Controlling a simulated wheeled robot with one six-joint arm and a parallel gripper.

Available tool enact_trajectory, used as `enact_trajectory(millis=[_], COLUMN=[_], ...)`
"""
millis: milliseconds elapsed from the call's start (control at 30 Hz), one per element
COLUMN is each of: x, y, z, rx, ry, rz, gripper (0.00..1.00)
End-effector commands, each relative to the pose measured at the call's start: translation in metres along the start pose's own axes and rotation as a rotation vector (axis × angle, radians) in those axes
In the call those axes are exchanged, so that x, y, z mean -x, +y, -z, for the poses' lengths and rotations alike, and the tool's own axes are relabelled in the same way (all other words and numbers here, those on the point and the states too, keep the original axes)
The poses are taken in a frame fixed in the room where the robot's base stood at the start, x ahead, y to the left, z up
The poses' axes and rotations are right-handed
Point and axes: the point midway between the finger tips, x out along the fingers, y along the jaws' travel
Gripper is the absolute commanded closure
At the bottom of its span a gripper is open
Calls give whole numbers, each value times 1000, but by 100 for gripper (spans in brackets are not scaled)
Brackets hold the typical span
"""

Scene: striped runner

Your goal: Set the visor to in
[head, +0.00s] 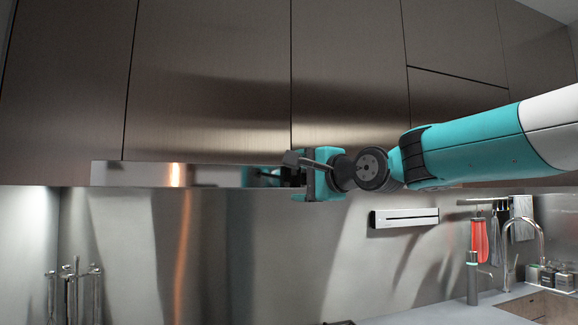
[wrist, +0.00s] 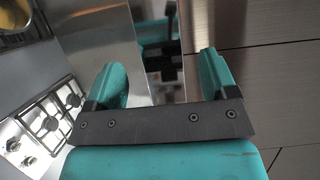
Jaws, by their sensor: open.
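The visor (head: 135,174) is a long, shiny metal strip under the upper cabinets in the head view. It appears to stand out in front of the cabinet doors. My gripper (head: 303,174) is in front of its right part and hides that end. In the wrist view the visor's mirror-like front (wrist: 150,14) lies ahead of my gripper (wrist: 162,72), with a teal and dark reflection in it. The two teal fingers are spread apart with nothing between them. I cannot tell whether a finger touches the visor.
Flat upper cabinets (head: 210,80) rise above the visor. A gas hob (wrist: 45,118) lies below in the wrist view. A slim white wall unit (head: 404,218), a tap (head: 540,245) and hanging utensils stand at the right. A utensil rack (head: 73,290) is at lower left.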

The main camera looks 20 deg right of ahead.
Motion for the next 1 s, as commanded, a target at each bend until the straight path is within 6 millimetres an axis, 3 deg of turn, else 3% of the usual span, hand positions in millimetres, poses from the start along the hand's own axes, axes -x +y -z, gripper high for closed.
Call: enact_trajectory(millis=[100, 233, 633, 900, 1000], x=[-22, -35, -42, -42, -42], y=[-3, -2, 0, 0, 0], z=[-1, 0, 0, 0, 0], rx=[-1, 0, 0, 0, 0], ry=[-2, -2, 0, 0, 0], rz=[-2, 0, 0, 0, 0], gripper=[21, 21, 24, 86, 90])
